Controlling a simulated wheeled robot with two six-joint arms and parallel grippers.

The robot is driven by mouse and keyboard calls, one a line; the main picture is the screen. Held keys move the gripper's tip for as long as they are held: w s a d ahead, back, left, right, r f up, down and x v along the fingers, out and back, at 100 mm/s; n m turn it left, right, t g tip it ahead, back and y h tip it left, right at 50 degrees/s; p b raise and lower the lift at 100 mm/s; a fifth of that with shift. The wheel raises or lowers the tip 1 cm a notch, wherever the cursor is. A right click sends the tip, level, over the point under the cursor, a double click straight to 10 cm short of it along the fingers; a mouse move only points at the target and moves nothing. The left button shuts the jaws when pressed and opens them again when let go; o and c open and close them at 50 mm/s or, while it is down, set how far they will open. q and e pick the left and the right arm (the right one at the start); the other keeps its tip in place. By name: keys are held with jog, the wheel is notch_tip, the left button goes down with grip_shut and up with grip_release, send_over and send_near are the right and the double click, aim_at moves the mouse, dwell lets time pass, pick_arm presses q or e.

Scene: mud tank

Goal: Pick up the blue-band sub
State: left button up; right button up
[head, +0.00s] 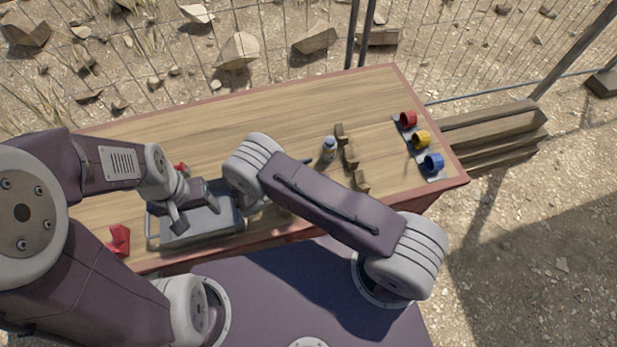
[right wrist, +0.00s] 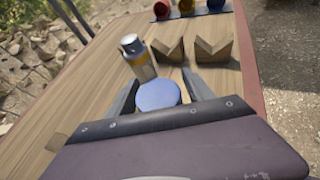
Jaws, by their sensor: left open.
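In the right wrist view a round blue disc (right wrist: 158,95), which looks like the top of the blue-band sub, lies between the fingers of my right gripper (right wrist: 162,88). The fingers are apart, with a gap on the right side of the disc; its lower part is hidden by my wrist. My left gripper (head: 196,215) is open above a grey tray (head: 222,230).
Wooden notched blocks (right wrist: 212,51) stand beyond the yellow-band sub. Red, yellow and blue cups (head: 432,163) stand in a row at the table's right end. A red piece (head: 119,240) lies left of the tray. The back of the table (head: 270,105) is clear.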

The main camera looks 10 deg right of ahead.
jog(key=shift+v, duration=0.9)
grip_shut()
jog(key=shift+w+d+f, duration=0.1)
jog(key=shift+d+f, duration=0.1)
jog(key=shift+d, duration=0.2)
jog(key=shift+a+r, duration=0.1)
jog(key=shift+r, duration=0.4)
jog(key=s+d+r+b, duration=0.1)
jog(key=s+d+r, duration=0.2)
jog(key=s+r, duration=0.7)
jog(key=shift+s+d, duration=0.3)
jog(key=shift+s, duration=0.3)
